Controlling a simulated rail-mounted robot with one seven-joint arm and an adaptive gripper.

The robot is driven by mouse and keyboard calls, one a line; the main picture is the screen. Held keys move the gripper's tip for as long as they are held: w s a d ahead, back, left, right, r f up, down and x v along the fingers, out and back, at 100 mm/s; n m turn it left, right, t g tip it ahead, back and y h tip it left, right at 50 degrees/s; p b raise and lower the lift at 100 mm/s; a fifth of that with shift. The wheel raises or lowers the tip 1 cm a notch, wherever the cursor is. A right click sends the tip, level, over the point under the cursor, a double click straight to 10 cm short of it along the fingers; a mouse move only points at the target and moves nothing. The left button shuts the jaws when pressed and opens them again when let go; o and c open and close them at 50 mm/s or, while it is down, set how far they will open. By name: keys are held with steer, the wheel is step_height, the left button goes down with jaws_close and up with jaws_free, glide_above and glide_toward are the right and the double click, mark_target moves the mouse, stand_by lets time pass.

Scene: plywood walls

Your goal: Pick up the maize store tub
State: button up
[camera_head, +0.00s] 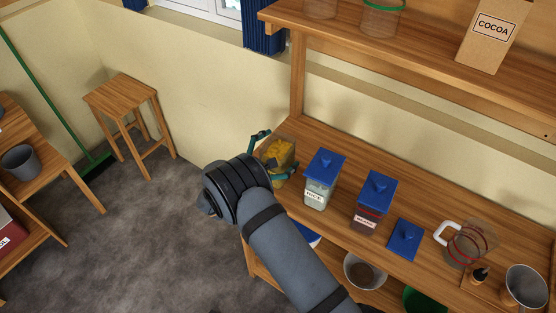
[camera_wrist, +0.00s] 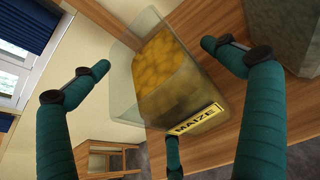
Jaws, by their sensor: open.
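The maize store tub (camera_wrist: 165,85) is a clear open-topped tub of yellow maize with a label reading MAIZE. In the wrist view it lies between my gripper's (camera_wrist: 150,75) spread green fingers, with visible gaps to the fingertips. In the head view the tub (camera_head: 279,152) stands at the left end of the wooden counter (camera_head: 330,235), partly hidden by my arm. My gripper (camera_head: 262,155) is open around it there, one finger showing at its far left side. Contact with the tub cannot be told.
A blue-lidded tub labelled RICE (camera_head: 322,180) stands close to the right of the maize tub. Further right are another blue-lidded tub (camera_head: 373,202), a loose blue lid (camera_head: 405,238) and a glass jug (camera_head: 468,243). An upper shelf (camera_head: 400,50) overhangs behind. A stool (camera_head: 122,98) stands left on the floor.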

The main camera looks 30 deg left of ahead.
steer(key=c, duration=1.8)
steer(key=shift+r, duration=0.15)
